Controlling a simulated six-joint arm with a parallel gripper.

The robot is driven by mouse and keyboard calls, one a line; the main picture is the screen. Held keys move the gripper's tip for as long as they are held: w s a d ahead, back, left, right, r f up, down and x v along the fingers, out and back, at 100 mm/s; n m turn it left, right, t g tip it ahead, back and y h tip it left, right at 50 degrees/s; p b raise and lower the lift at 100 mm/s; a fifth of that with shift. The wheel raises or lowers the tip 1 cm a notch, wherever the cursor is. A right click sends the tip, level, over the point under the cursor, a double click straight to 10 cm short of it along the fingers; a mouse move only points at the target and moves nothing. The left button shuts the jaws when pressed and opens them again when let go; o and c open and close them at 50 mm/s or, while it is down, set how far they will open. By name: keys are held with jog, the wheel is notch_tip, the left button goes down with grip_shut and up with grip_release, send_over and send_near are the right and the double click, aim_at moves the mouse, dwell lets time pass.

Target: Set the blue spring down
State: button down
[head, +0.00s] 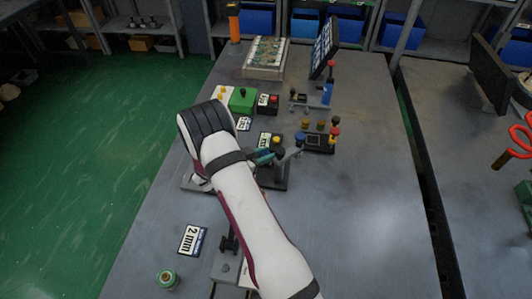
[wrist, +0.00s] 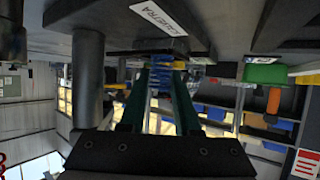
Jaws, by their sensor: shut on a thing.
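My gripper (wrist: 162,76) shows in the wrist view with its two dark green fingers closed in on a blue, ridged piece, which looks like the blue spring (wrist: 161,72). In the head view my gripper (head: 276,155) is beside a dark fixture (head: 276,179) near the middle of the bench, and my arm covers part of that area. The spring is hard to make out there. I cannot tell whether it touches a surface below.
A dark block with red, yellow and black knobs (head: 319,142) stands just right of my gripper. A blue cylinder (head: 327,94) and a green box (head: 242,100) are farther back. A "2 mm" card (head: 192,240) lies at front left. The bench's right front (head: 375,220) is clear.

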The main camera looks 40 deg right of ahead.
jog(key=c, duration=0.6)
grip_release()
jog(key=v, duration=1.2)
jog(key=shift+r, duration=0.1)
